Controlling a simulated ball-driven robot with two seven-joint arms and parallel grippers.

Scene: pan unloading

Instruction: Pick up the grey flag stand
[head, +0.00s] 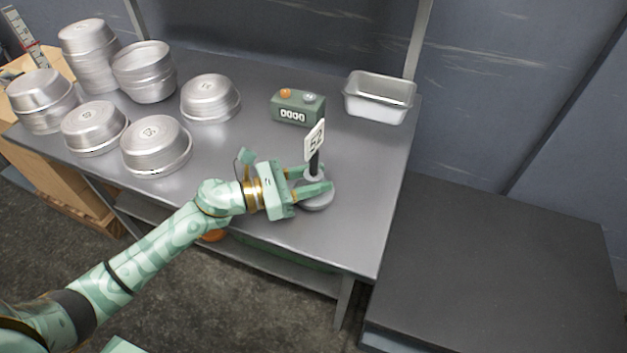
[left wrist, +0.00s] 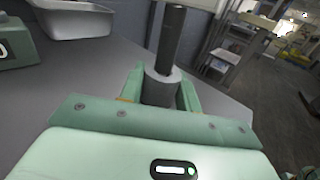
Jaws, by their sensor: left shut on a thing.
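The grey flag stand (head: 318,201) is on the metal table near its front right. It has a round grey base, a dark post and a white sign marked with a number, which looks like 52. My left gripper (head: 312,181) reaches it from the left, with its fingers on both sides of the stand just above the base. In the left wrist view the grey collar and dark post of the stand (left wrist: 172,45) rise between the fingers, and the gripper is shut on it. The stand looks upright. I cannot tell whether its base touches the table. My right gripper is not in view.
Several stacked and single round metal pans (head: 157,148) fill the table's left side. A green box with a counter (head: 297,107) stands behind the flag stand. A rectangular metal pan (head: 380,97) is at the back right. A dark platform (head: 500,270) lies right of the table (head: 370,215).

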